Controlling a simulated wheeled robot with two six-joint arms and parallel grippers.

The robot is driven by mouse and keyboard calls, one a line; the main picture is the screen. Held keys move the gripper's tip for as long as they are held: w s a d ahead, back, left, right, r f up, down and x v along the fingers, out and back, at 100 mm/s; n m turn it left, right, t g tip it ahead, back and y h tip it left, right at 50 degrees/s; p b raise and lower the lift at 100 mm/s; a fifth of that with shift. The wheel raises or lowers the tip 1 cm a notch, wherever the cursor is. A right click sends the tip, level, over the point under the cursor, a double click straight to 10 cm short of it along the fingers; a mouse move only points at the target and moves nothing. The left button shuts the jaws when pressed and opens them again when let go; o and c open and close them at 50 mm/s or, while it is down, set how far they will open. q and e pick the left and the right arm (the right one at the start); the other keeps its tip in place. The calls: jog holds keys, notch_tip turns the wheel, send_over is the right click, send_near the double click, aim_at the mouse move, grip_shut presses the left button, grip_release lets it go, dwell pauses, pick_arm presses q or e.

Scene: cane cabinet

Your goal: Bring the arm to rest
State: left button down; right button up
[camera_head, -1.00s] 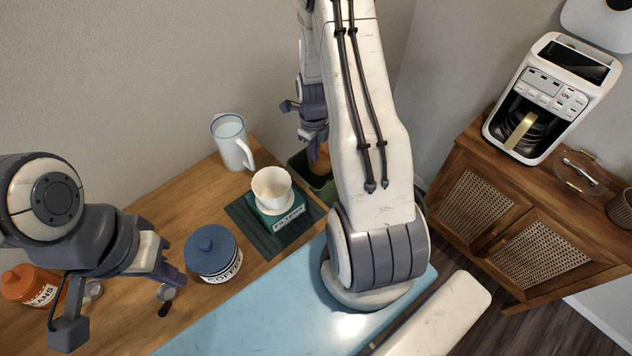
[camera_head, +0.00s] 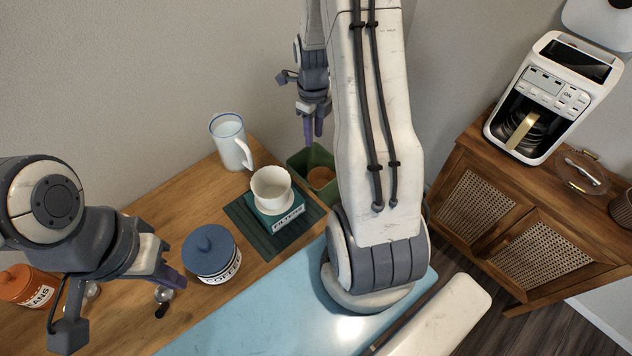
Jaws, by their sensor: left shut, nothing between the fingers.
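My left gripper (camera_head: 174,277) is at the left, just left of the blue-lidded coffee canister (camera_head: 211,258). Its purple fingers are together, with nothing seen between them. My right gripper (camera_head: 313,134) hangs over the back right of the table, above a green bin (camera_head: 297,164). Its two purple fingers point down with a gap between them, and it is empty. A brown, round thing (camera_head: 320,178) lies in the bin, partly hidden by the bin's wall and my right arm.
A white cup (camera_head: 271,188) stands on a box marked "FILTERS" (camera_head: 281,223) on a dark green mat. A white jug (camera_head: 231,143) stands behind. An orange jar (camera_head: 26,286) and a small scoop (camera_head: 163,296) are at left. A coffee maker (camera_head: 551,95) stands on the cane cabinet (camera_head: 515,225).

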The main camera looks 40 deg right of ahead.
jog(key=shift+r, duration=1.3)
jog(key=s+a+r+n, duration=0.2)
jog(key=a+r+n, duration=0.2)
jog(key=a+n, duration=0.65)
jog(key=s+a+r+n, duration=0.3)
jog(key=a+r+n, duration=0.1)
jog(key=a+n, duration=0.6)
jog(key=s+a+r+n, duration=0.1)
jog(key=s+a+n, duration=0.4)
jog(key=n, duration=0.5)
jog(key=s+a+r+n+y, duration=0.1)
jog(key=s+a+r+n, duration=0.1)
jog(key=s+a+n, duration=0.3)
jog(key=s+n, duration=0.4)
jog(key=s, duration=0.1)
jog(key=shift+s+r+n, duration=0.15)
jog(key=shift+r+n, duration=0.15)
jog(key=shift+n, duration=0.05)
